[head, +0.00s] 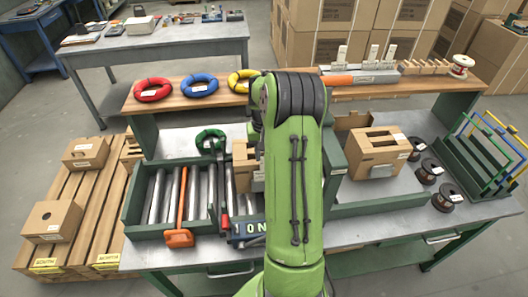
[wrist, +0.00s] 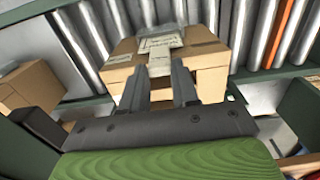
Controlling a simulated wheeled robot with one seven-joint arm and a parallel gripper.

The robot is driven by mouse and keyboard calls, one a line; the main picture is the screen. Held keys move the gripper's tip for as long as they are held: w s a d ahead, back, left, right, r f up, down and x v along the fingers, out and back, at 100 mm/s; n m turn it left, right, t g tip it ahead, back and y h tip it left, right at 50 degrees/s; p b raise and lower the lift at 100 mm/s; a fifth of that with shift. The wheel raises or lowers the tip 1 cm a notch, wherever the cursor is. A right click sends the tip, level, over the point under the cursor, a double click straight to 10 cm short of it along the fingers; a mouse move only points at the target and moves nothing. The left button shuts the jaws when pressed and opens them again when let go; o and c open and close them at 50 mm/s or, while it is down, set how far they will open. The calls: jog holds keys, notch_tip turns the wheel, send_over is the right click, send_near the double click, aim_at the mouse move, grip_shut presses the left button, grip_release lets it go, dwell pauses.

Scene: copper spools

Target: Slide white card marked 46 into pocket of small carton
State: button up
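A small carton (wrist: 205,78) sits by the metal rollers in the wrist view, with a pale pocket or label (wrist: 158,43) on its top. In the head view, a carton (head: 242,168) shows beside my arm, mostly hidden by it. My gripper (wrist: 160,72) is over the carton's near edge. A whitish card (wrist: 160,66) spans the gap between its fingertips and appears held, its far end reaching towards the pocket. I cannot read a number on it, nor tell whether its tip is inside the pocket. In the head view my arm hides the gripper.
Another carton with cut-outs (head: 376,150) stands right of my arm, near dark spools (head: 428,171). Coloured coils (head: 199,85) and a card rack (head: 372,72) sit on the upper shelf (head: 290,98).

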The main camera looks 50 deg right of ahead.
jog(key=o, duration=0.5)
notch_tip(320, 180, up, 16)
jog(key=shift+f+p, duration=0.1)
jog(key=shift+p, duration=0.65)
